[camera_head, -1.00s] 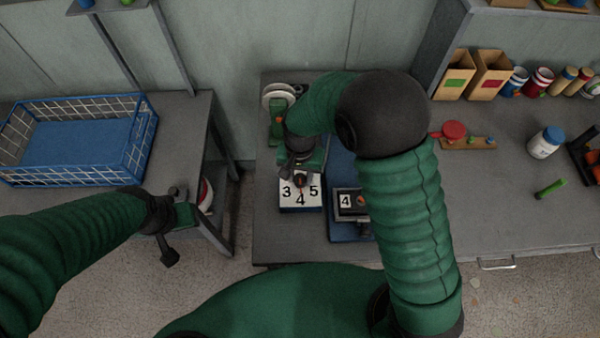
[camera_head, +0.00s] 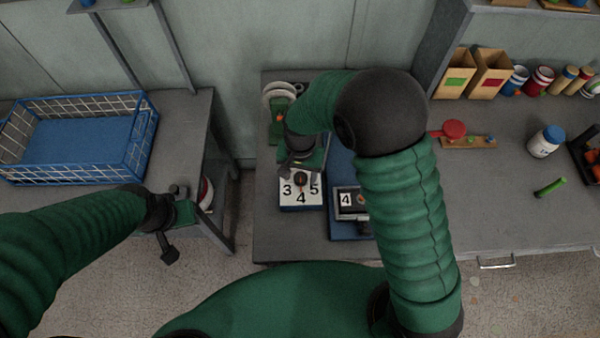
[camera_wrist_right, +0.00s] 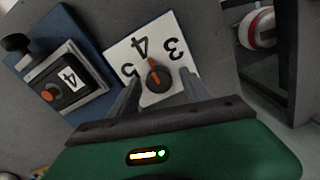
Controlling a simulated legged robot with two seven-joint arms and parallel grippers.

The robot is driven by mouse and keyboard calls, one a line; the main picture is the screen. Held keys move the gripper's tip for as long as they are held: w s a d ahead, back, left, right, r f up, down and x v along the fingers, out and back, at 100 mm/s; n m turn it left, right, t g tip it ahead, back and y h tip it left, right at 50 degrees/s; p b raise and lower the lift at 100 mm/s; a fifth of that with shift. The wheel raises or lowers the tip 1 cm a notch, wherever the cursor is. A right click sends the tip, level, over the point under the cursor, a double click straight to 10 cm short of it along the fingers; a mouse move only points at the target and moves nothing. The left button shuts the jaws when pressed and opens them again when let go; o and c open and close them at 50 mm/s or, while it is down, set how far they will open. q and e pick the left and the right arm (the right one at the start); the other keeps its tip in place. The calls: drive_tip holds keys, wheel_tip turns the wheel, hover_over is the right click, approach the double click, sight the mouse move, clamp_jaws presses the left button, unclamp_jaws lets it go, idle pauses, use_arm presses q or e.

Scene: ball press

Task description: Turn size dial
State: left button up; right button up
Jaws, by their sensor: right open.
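The size dial is a dark round knob with a red pointer on a white plate (camera_head: 287,203) marked 3, 4 and 5. In the right wrist view the knob (camera_wrist_right: 158,78) sits between my two fingers, and its red pointer is toward the 4. My right gripper (camera_head: 299,169) is open over the upper edge of the plate; it also shows in the right wrist view (camera_wrist_right: 160,95). Gaps show between the knob and both fingers. My left gripper (camera_head: 170,225) hangs near the left table's edge, away from the dial; its jaw state is unclear.
A blue base with a small panel reading 4 (camera_head: 345,200) stands right of the dial, partly behind my right arm. A blue wire basket (camera_head: 140,130) is on the left table. A blue-lidded jar (camera_head: 545,143) and a green stick (camera_head: 550,187) lie farther right.

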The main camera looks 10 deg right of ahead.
sight(301, 176)
wheel_tip(301, 176, up, 17)
drive_tip(key=shift+p, duration=0.4)
drive_tip(key=shift+f, duration=0.15)
